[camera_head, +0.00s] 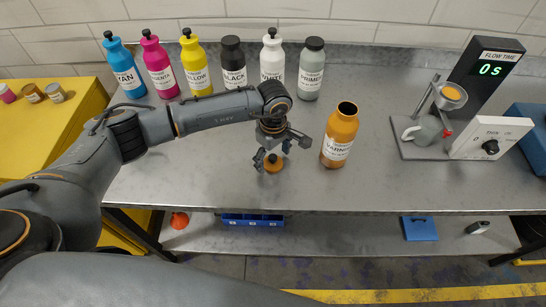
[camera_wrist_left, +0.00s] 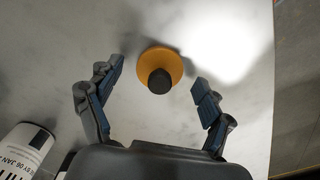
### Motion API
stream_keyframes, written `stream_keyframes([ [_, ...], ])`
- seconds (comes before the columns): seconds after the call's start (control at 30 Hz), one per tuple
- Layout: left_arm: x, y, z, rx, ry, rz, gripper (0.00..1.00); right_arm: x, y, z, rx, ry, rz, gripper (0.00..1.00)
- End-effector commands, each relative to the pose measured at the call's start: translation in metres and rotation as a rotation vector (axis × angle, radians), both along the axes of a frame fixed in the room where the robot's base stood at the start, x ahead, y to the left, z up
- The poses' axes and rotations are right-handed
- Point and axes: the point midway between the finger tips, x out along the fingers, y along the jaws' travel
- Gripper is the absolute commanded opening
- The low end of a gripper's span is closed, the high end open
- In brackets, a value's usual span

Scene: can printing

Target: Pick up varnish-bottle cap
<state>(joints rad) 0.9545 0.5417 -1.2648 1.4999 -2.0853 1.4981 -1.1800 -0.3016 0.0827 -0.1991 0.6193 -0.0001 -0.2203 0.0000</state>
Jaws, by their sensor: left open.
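The varnish-bottle cap (camera_head: 272,164) is an orange disc with a dark knob, lying on the metal table below my left gripper. In the left wrist view the cap (camera_wrist_left: 160,68) sits between and slightly beyond the fingertips, knob facing the camera. My left gripper (camera_head: 272,152) points down over it; its fingers (camera_wrist_left: 159,80) are spread on both sides and do not touch it. The orange varnish bottle (camera_head: 339,135) stands uncapped, upright, just right of the gripper. My right gripper is in neither view.
A row of ink bottles stands behind my left arm, among them cyan (camera_head: 124,70), magenta (camera_head: 159,67) and primer (camera_head: 310,73). A flow-time device (camera_head: 485,70) with a cup stands at the right. The table front is clear. A yellow surface (camera_head: 60,110) is at the left.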

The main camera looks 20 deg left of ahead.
Motion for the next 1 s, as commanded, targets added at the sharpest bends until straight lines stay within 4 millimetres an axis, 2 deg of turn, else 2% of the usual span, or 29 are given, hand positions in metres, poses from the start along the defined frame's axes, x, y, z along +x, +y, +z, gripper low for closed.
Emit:
stream_keyframes([
  [0.27,0.0002,0.0000,-0.0043,0.000,-0.001,-0.001,0.80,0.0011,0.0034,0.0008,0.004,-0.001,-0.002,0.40],
  [0.47,0.0002,-0.0001,-0.0040,0.000,-0.001,-0.001,0.40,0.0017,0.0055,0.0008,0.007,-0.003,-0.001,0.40],
  [0.83,0.0002,0.0000,-0.0037,0.000,-0.001,-0.001,0.39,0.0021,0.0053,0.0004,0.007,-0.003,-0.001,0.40],
  [1.0,0.0011,-0.0004,0.0017,-0.002,-0.004,-0.002,0.39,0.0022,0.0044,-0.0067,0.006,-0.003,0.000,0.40],
])
